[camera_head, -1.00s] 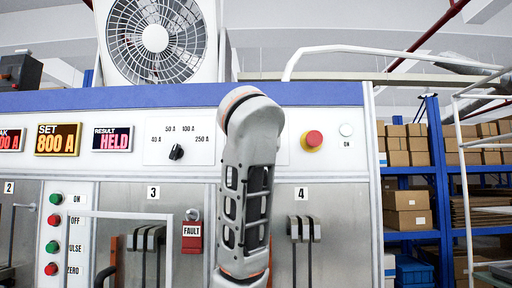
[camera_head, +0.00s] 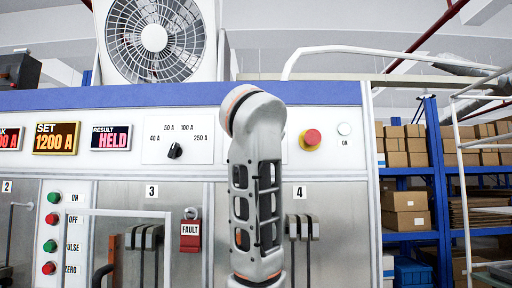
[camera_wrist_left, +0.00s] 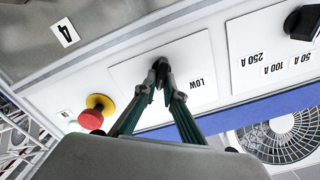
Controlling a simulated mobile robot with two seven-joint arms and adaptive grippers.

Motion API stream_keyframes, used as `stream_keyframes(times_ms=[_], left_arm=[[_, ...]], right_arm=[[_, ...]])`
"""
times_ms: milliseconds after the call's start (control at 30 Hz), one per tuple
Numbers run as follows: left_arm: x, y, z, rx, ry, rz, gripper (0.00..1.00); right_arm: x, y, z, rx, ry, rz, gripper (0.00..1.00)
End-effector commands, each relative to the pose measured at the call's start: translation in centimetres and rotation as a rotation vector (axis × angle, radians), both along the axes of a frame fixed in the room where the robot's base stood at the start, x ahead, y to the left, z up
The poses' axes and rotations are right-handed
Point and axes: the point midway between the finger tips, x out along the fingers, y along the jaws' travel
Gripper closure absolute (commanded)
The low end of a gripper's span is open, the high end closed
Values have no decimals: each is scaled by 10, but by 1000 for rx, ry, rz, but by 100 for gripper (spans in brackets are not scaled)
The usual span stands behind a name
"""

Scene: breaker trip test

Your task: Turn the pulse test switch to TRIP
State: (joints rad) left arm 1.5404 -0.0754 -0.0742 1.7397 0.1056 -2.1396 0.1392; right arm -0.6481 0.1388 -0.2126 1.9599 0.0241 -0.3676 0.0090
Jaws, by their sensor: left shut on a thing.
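In the left wrist view, my left gripper (camera_wrist_left: 164,82) is shut on a small black switch knob (camera_wrist_left: 160,64) on a white plate (camera_wrist_left: 130,75). A LOW label shows upside down beside the knob; no TRIP label is readable, and the fingers cover part of the plate. In the head view my left arm (camera_head: 255,190) hides this knob and the gripper. The SET display (camera_head: 57,138) reads 1200 A and the RESULT display (camera_head: 111,138) reads HELD. My right gripper is not in view.
A red emergency stop button (camera_head: 312,138) sits to the right of my arm. A black range selector (camera_head: 175,151), marked 40 A to 250 A, is to the left. A red FAULT tag (camera_head: 190,232) and breaker levers (camera_head: 301,228) are below. A fan (camera_head: 155,40) stands above.

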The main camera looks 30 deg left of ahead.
Motion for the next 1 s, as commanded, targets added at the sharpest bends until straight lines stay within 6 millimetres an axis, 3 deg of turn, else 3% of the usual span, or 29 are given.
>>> stream_keyframes(times_ms=[400, 967, 1000], left_arm=[[1, -2, -2, 167, 102, 0, 100], [1, -2, -2, 192, 118, 0, 100], [1, -2, -2, 192, 118, 0, 80]], right_arm=[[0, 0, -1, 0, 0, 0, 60], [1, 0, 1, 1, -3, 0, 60], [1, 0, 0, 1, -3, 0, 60]])
